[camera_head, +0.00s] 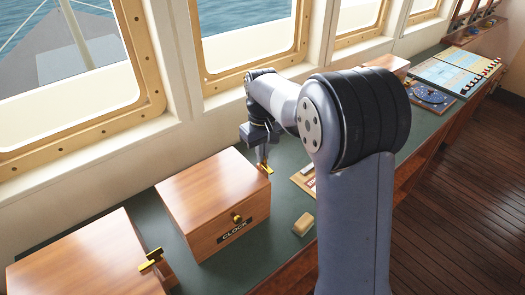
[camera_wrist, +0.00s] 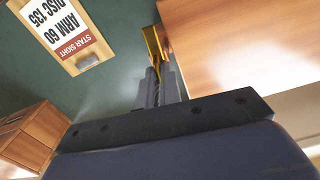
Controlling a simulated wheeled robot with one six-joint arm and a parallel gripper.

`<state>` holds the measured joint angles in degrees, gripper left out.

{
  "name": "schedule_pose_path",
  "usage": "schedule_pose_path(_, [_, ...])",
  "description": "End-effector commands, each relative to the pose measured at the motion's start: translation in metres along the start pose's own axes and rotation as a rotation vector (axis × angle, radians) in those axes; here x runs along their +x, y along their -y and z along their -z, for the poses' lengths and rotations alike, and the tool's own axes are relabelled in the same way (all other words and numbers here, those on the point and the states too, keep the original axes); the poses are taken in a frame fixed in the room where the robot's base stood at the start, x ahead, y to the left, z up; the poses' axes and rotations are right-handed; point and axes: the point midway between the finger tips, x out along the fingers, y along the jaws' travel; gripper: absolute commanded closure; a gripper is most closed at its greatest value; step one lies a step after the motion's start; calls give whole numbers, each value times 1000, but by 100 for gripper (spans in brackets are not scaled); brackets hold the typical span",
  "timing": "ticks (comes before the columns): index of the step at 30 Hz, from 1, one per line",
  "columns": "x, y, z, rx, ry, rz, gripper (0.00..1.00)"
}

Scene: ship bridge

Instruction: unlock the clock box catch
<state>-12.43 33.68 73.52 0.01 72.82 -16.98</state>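The clock box (camera_head: 205,190) is a reddish wooden box on the green counter, with its lid down. Its front has a CLOCK label (camera_head: 235,232) and a round brass knob (camera_head: 237,218). A brass catch (camera_head: 265,169) stands at its right side; the wrist view shows it as a thin upright brass piece (camera_wrist: 152,42) beside the box wall (camera_wrist: 235,45). My gripper (camera_head: 262,160) points down at the catch. In the wrist view its fingers (camera_wrist: 158,72) are close together at the near end of the brass; whether they grip it is unclear.
Another wooden box (camera_head: 85,262) with a brass catch (camera_head: 150,260) stands at the lower left. A STAR SIGHT card (camera_wrist: 65,30) lies right of the clock box in the head view. A small tan block (camera_head: 303,224) lies near the counter's front edge. Windows line the back.

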Motion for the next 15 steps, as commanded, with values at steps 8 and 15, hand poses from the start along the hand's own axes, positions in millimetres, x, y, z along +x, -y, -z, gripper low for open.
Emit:
schedule_pose_path(8, [0,0,0,-81,0,0,100])
schedule_pose_path(15, [0,0,0,-97,0,0,100])
